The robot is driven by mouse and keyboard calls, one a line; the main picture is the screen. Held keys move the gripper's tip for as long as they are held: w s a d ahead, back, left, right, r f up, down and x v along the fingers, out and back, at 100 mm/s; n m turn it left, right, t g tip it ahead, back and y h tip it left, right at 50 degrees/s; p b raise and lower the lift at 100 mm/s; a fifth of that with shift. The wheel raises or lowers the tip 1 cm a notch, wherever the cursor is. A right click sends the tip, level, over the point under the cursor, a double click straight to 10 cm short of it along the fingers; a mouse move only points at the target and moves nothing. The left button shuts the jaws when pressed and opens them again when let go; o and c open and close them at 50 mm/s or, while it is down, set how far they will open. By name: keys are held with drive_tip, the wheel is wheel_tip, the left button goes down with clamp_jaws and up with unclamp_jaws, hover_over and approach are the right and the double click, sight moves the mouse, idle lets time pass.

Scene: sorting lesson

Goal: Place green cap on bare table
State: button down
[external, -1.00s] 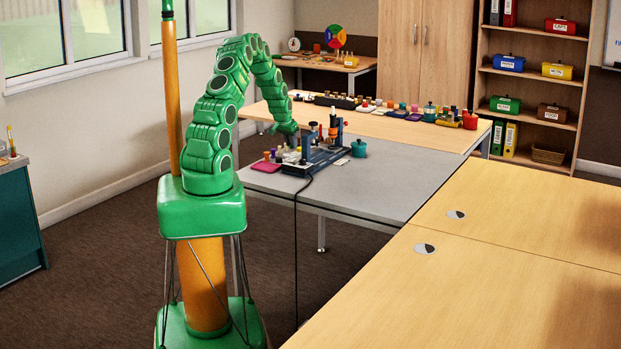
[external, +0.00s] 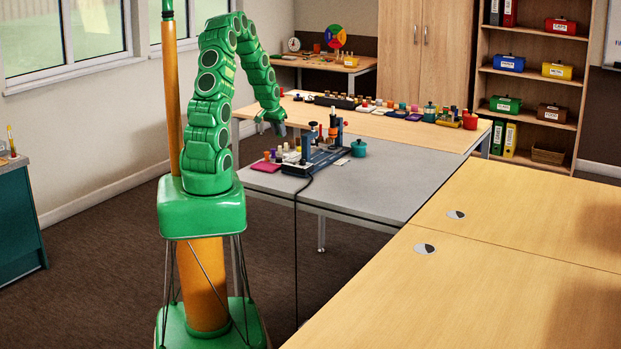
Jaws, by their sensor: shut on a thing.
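My gripper (external: 271,128) hangs from the bent green arm, above the back left of the grey table and near the left end of the far wooden table. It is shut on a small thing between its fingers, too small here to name. I cannot make out the green cap anywhere for certain. The grey tabletop (external: 375,188) is bare at its front and right.
A blue and black device (external: 322,158) with a cable stands on the grey table, right of and below my gripper in the picture. Small coloured pieces (external: 270,160) lie beside it, and a teal pot (external: 358,148) stands to its right. Several items line the far wooden table (external: 400,129).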

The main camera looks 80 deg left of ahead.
drive_tip(key=shift+s+d+r, duration=0.4)
drive_tip(key=shift+s+d, duration=0.2)
drive_tip(key=shift+d, duration=0.25)
